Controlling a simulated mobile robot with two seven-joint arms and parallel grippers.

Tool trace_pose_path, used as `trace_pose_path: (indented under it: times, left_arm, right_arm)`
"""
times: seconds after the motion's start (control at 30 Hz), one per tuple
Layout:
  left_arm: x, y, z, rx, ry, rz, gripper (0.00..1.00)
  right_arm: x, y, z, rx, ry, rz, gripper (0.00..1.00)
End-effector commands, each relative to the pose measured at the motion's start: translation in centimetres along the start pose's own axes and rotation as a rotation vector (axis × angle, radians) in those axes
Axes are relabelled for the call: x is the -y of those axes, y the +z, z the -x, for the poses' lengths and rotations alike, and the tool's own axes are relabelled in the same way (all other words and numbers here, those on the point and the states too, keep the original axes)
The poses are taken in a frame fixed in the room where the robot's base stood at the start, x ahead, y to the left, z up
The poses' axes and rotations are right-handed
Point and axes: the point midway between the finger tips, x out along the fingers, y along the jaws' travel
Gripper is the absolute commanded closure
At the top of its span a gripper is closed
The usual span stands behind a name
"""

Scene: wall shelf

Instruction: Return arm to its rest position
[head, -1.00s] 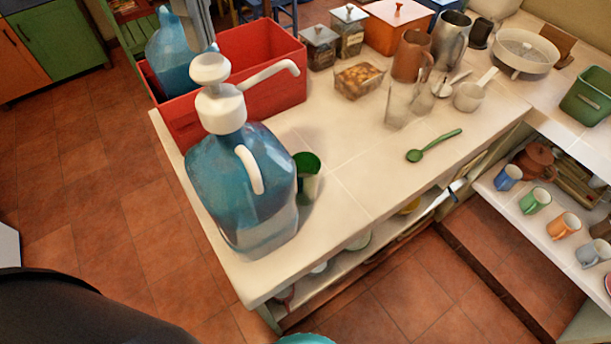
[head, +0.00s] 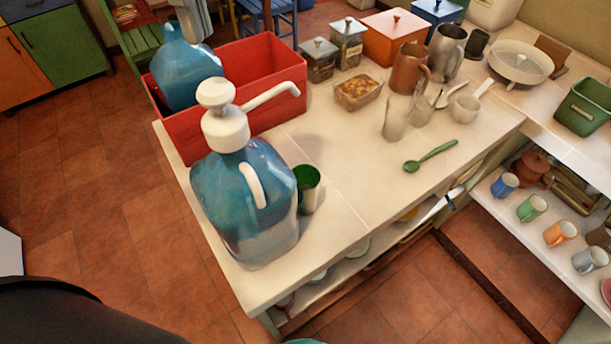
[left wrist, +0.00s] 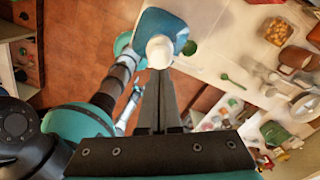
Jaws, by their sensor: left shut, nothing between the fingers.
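My left gripper (left wrist: 158,85) shows in the left wrist view, its two dark fingers together with nothing between them. Past its tips is the white pump top (left wrist: 160,50) of a blue jug (left wrist: 170,22); the gap between them is hard to judge. In the head view the same blue jug (head: 245,205) stands upright at the near corner of the counter (head: 345,205). I cannot make out the left gripper's fingers in the head view. I cannot make out my right gripper.
A green cup (head: 307,188) stands close beside the jug. A red crate (head: 270,90) behind it holds another blue jug (head: 185,75). A green spoon (head: 430,157) lies on the counter. Mugs (head: 532,207) stand on a lower shelf at right.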

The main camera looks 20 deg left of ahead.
Motion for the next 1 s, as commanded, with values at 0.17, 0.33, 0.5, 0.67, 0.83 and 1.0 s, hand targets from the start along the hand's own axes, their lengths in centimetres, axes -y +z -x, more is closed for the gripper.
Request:
trace_pose_path:
  times: [0.17,0.33,0.5,0.67,0.83,1.0]
  left_arm:
    - [0.0,0.0,2.0,0.000,-0.001,0.001,1.00]
    - [0.0,0.0,2.2,0.000,0.000,0.000,1.00]
    - [0.0,0.0,2.1,0.000,0.000,0.000,1.00]
    - [0.0,0.0,2.1,-0.001,0.000,0.000,1.00]
    - [0.5,0.1,2.1,-0.035,-0.017,0.001,1.00]
    - [3.1,1.0,2.3,-0.224,-0.131,0.002,1.00]
  right_arm:
    - [0.0,-0.1,1.4,0.000,0.000,0.000,0.00]
    - [0.0,-0.1,1.4,0.000,0.000,0.000,0.00]
    - [0.0,-0.1,1.4,0.000,0.000,0.000,0.00]
    - [0.0,-0.1,1.4,0.000,0.000,0.000,0.00]
    - [0.0,-0.1,1.2,0.000,0.000,0.000,0.00]
    - [0.0,-0.1,0.6,0.000,0.000,0.000,0.00]
